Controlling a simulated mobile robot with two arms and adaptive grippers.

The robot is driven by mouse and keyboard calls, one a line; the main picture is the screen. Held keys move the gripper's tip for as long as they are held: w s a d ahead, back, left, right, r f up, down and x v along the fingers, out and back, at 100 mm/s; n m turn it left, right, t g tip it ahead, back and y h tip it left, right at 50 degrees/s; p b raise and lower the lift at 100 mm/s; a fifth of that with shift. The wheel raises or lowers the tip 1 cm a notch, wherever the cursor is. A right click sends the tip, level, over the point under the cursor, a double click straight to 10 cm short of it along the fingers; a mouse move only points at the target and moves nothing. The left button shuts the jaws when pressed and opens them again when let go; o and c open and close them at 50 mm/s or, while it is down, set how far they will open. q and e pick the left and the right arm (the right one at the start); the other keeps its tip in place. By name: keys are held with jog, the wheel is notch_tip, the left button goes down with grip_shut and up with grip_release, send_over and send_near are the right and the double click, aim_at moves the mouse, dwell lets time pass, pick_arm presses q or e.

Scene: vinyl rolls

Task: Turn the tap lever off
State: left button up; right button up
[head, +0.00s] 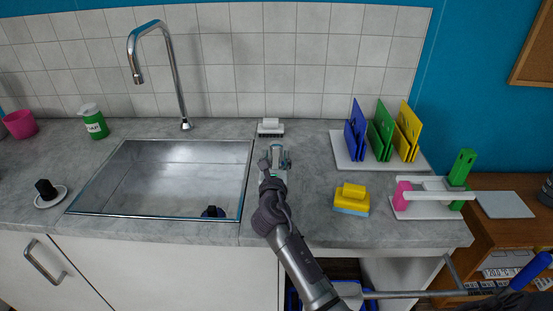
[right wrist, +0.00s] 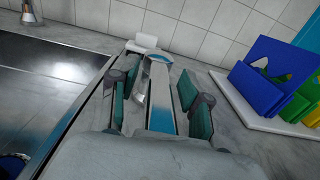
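The chrome tap (head: 172,62) stands behind the sink, its spout arching to the left. I cannot make out a separate lever on it. In the right wrist view only the tap's base (right wrist: 30,14) shows at the upper left. My right gripper (head: 275,160) is over the counter right of the sink, well away from the tap. Its teal-padded fingers are apart in the right wrist view (right wrist: 158,95). A slim pale and blue thing (right wrist: 160,97) shows between them, without visible contact; I cannot tell what it is. My left gripper is not in view.
The sink (head: 165,165) is left of my arm, with a dark thing (head: 212,212) inside. A white brush-like block (head: 271,126) stands beyond my gripper. A yellow-and-blue sponge (head: 352,198), a dish rack (head: 430,203) and boards on a tray (head: 350,150) are to the right.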

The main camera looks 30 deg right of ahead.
jog(key=shift+s, duration=0.1)
jog(key=v, duration=1.1)
jog(key=shift+s+a, duration=0.2)
jog(key=shift+s, duration=0.15)
